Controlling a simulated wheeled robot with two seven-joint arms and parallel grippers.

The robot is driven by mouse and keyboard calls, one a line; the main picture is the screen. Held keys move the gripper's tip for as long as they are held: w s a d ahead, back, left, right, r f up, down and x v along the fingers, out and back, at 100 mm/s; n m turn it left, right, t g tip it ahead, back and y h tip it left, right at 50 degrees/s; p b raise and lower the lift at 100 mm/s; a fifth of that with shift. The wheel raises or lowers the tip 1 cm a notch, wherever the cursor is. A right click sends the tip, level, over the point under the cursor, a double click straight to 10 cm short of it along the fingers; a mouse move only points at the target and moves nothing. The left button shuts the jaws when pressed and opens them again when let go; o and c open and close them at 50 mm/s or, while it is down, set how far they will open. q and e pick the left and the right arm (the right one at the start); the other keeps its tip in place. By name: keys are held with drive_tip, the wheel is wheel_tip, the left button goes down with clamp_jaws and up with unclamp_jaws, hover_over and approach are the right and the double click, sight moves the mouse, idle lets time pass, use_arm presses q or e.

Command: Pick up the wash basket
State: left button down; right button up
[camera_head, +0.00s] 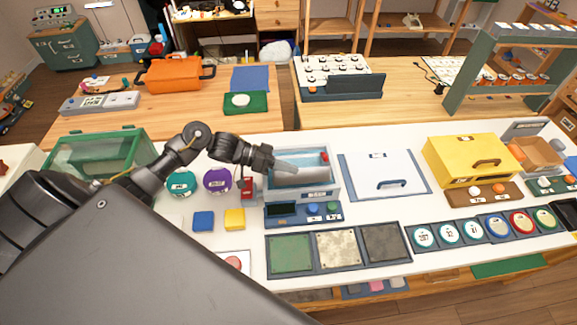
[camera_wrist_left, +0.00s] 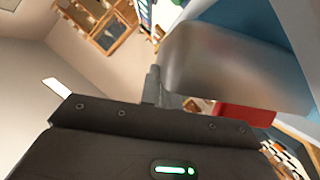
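A grey, smooth, basket-like metal piece (camera_head: 305,174), which I take for the wash basket, sits in the blue-lined tank of a small washer (camera_head: 335,190) with a control panel in front. In the left wrist view the grey piece (camera_wrist_left: 225,68) is large and blurred, close to the fingers. My left gripper (camera_head: 284,165) reaches over the tank's left edge, its tip at the grey piece. In the left wrist view its narrow finger (camera_wrist_left: 152,86) shows beside the piece; I cannot tell whether the fingers close on anything. My right gripper is not in view.
Plates in a frame (camera_head: 338,247) lie in front. A purple disc (camera_head: 217,180) lies left, under my arm.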

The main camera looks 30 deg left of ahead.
use_arm(q)
drive_tip(key=s+d+r+p, duration=0.6)
drive_tip(key=s+d+r, duration=0.3)
drive_tip(key=s+r, duration=0.1)
drive_tip(key=shift+s+r, duration=0.4)
drive_tip(key=shift+r, duration=0.05)
drive_tip(key=shift+f, duration=0.1)
drive_tip(key=w+a+f+n+t+y+b, duration=0.1)
drive_tip(key=w+b, duration=0.5)
drive_tip(key=b, duration=0.8)
wheel_tip(320, 180, down, 3)
drive_tip(key=a+n+t, duration=0.1)
drive_tip(key=a, duration=0.2)
drive_tip(key=shift+r+t+y, duration=0.2)
drive_tip(key=shift+t+y, duration=0.1)
drive_tip(key=shift+w, duration=0.1)
